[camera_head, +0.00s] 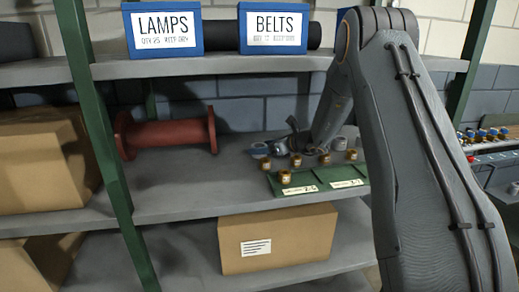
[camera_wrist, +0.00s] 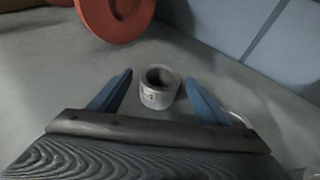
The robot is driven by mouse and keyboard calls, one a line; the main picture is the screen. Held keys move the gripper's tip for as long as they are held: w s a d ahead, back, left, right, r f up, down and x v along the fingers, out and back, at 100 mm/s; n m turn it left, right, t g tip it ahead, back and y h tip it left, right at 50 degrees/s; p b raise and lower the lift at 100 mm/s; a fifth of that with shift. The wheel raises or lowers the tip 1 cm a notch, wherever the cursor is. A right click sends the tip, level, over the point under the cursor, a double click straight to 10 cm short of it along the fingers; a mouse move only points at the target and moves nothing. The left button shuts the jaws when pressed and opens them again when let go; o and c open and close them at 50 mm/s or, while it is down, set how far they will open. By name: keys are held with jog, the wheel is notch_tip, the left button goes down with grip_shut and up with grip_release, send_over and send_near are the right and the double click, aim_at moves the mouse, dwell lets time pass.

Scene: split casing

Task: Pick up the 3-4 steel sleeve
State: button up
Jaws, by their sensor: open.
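A short grey steel sleeve (camera_wrist: 158,98) stands upright on the shelf in the wrist view, its round hole facing up. A small pale label shows on its near side, too small to read with certainty. My gripper (camera_wrist: 159,78) is open, with one blue finger on the left of the sleeve and one on the right. Gaps show between the fingers and the sleeve in this view. In the head view my gripper (camera_head: 262,151) is low over the middle shelf, left of my forearm; the sleeve between its fingers cannot be made out there.
A red spool (camera_head: 170,134) lies at left on the shelf and shows close behind the sleeve in the wrist view (camera_wrist: 115,15). A green tray (camera_head: 335,178) with several brass sleeves (camera_head: 285,177) is at the shelf's front. A pale ring (camera_wrist: 238,119) is partly hidden behind the right finger.

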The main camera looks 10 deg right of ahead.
jog(key=shift+x, duration=1.1)
jog(key=c, duration=1.3)
jog(key=shift+r, duration=0.1)
jog(key=c, duration=0.3)
jog(key=shift+r, duration=0.15)
